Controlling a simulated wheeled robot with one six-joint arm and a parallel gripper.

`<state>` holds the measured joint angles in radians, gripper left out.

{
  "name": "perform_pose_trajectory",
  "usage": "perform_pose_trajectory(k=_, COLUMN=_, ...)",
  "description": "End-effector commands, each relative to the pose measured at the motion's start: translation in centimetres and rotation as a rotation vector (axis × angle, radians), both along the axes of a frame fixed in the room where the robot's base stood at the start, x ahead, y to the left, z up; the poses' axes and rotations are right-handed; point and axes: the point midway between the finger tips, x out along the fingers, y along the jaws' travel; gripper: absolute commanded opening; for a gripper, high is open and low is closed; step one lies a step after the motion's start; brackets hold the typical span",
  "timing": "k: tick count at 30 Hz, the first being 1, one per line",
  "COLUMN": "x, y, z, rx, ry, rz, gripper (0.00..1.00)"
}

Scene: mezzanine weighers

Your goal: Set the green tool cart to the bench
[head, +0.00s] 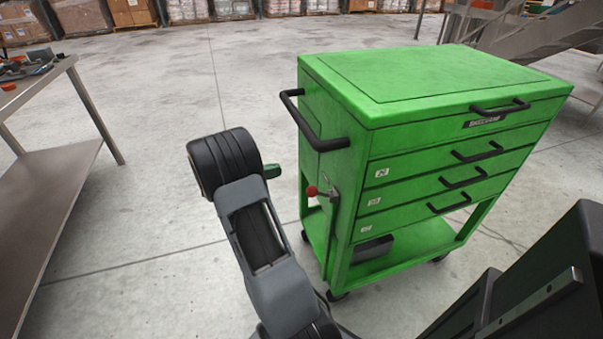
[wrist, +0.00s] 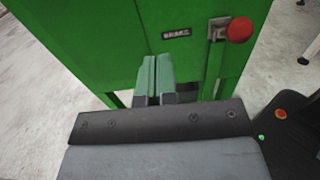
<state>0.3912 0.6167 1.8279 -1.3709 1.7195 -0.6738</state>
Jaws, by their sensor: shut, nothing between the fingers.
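The green tool cart (head: 440,80) stands on castors on the concrete floor, right of centre in the head view. It has several drawers with black handles and a black push bar (head: 305,130) on its left side. A red-knobbed brake lever (head: 313,191) sits on that side, below the bar; the wrist view shows the red knob (wrist: 239,30) beside a BRAKE label (wrist: 176,33). My gripper (head: 273,171) is left of the cart's side panel. In the wrist view its green fingers (wrist: 152,75) are together and empty, in front of the panel. The bench (head: 60,175) stands at the far left.
Small tools and parts (head: 25,65) lie on the bench top. Clear floor (head: 130,200) lies between bench and cart. A metal staircase (head: 520,35) rises behind the cart at the right. Boxes (head: 130,12) line the back.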

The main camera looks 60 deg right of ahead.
Motion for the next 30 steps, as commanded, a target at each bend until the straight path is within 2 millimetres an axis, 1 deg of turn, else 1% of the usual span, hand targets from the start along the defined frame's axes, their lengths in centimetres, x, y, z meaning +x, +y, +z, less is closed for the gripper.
perform_pose_trajectory(k=1, x=-0.2, y=-0.5, z=-0.3, rx=-0.005, ry=0.01, rz=0.0, gripper=0.0)
perform_pose_trajectory(k=5, x=-1.3, y=-2.0, z=-0.3, rx=-0.009, ry=0.017, rz=0.0, gripper=0.0)
perform_pose_trajectory(k=12, x=-4.0, y=-5.6, z=-0.4, rx=-0.007, ry=0.014, rz=-0.001, gripper=0.0)
perform_pose_trajectory(k=18, x=-6.0, y=-8.3, z=-0.4, rx=-0.007, ry=0.013, rz=0.001, gripper=0.0)
perform_pose_trajectory(k=24, x=-7.4, y=-10.1, z=-0.3, rx=-0.006, ry=0.013, rz=0.001, gripper=0.0)
perform_pose_trajectory(k=30, x=-7.9, y=-10.9, z=-0.2, rx=-0.005, ry=0.013, rz=0.003, gripper=0.0)
